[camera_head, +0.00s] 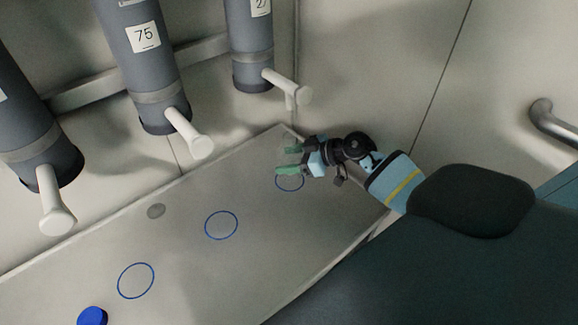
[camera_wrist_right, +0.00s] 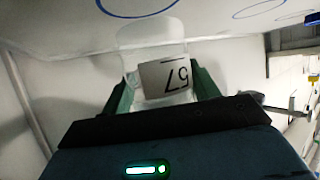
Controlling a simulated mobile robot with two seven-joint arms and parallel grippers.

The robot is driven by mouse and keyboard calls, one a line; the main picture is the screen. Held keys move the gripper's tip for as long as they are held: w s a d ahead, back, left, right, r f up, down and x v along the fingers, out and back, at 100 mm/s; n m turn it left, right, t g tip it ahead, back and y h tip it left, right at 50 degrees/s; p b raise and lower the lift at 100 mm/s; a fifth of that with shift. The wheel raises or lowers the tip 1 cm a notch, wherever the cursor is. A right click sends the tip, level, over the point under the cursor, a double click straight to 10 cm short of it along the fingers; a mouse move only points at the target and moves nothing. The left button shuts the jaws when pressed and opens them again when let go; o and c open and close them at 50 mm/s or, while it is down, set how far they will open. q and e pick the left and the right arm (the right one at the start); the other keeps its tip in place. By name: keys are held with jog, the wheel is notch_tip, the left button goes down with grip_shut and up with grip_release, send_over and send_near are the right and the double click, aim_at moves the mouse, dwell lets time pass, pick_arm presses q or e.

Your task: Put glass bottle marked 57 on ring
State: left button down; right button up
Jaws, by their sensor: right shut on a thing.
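My right gripper (camera_head: 287,160) reaches in from the right over the shelf and is shut on a clear glass bottle. The bottle's label (camera_wrist_right: 164,75) reads 57, upside down in the right wrist view, between the green fingers. In the head view the bottle (camera_head: 288,142) is only a faint clear shape by the fingers. A blue ring (camera_head: 290,187) lies just below the fingers in the picture, partly hidden by them. Two more blue rings, a middle one (camera_head: 221,211) and a left one (camera_head: 136,266), are empty. My left gripper is not in view.
Grey cylinders (camera_head: 128,62) with white spouts (camera_head: 190,136) hang over the shelf's back edge, one marked 75. A blue cap-like disc (camera_head: 92,316) is at bottom left. The shelf (camera_head: 190,270) is otherwise clear.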

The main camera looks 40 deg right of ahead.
notch_tip(320, 180, down, 3)
jog(key=shift+r+b, duration=0.15)
jog(key=shift+b, duration=0.15)
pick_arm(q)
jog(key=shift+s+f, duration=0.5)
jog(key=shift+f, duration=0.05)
pick_arm(e)
jog(key=shift+r, duration=0.1)
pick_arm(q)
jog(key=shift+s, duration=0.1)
pick_arm(e)
jog(key=o, duration=1.2)
jog(key=shift+f, duration=0.2)
jog(key=shift+o, duration=0.2)
jog(key=shift+r, duration=0.15)
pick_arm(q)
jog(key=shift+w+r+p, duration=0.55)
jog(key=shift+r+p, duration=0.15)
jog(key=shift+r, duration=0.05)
pick_arm(e)
jog(key=v, duration=1.2)
